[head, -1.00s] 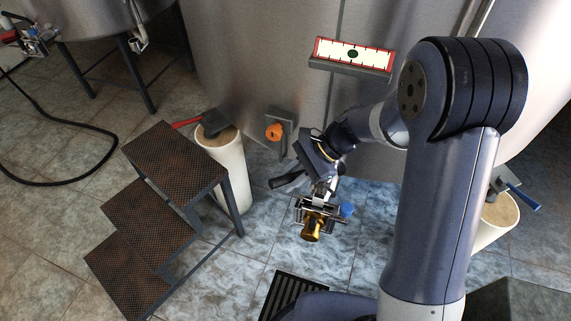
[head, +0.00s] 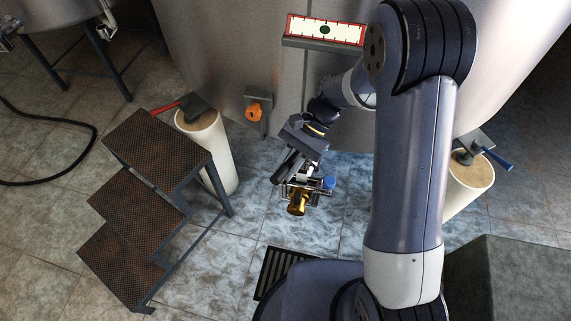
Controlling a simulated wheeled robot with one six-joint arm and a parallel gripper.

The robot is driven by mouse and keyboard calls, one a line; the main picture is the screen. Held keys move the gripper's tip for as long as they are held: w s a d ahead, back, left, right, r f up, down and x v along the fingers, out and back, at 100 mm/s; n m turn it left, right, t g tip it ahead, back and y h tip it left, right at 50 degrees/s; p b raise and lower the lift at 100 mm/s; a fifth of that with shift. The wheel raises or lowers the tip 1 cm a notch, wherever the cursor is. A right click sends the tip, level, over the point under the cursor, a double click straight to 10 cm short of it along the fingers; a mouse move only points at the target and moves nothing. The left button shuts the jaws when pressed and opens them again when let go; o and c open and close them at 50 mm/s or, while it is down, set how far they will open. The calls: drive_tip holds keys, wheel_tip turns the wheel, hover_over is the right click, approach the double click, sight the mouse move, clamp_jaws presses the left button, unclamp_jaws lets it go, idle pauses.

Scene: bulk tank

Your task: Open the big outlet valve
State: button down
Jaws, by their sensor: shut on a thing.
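The big outlet valve (head: 304,186) sticks out low from the front of the steel tank (head: 245,55). It has a metal body, a brass-coloured end (head: 297,204) and a small blue part (head: 329,182) on its right. My gripper (head: 287,168) is at the valve, reaching down from above and behind it. It is shut on the valve's handle, which is mostly hidden by the dark jaws and wrist. I cannot tell the handle's exact angle.
Rusty steps (head: 150,170) stand at the left. An orange knob (head: 253,111) is on the tank. A floor grate (head: 272,270) lies in front.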

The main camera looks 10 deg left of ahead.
drive_tip(key=shift+w, duration=0.3)
drive_tip(key=c, duration=1.6)
unclamp_jaws()
drive_tip(key=shift+d, duration=0.1)
drive_tip(key=o, duration=0.3)
drive_tip(key=shift+w+d, duration=0.1)
drive_tip(key=shift+d, duration=0.05)
drive_tip(key=shift+o, duration=0.5)
drive_tip(key=shift+s+a, duration=0.2)
drive_tip(key=shift+s, duration=0.05)
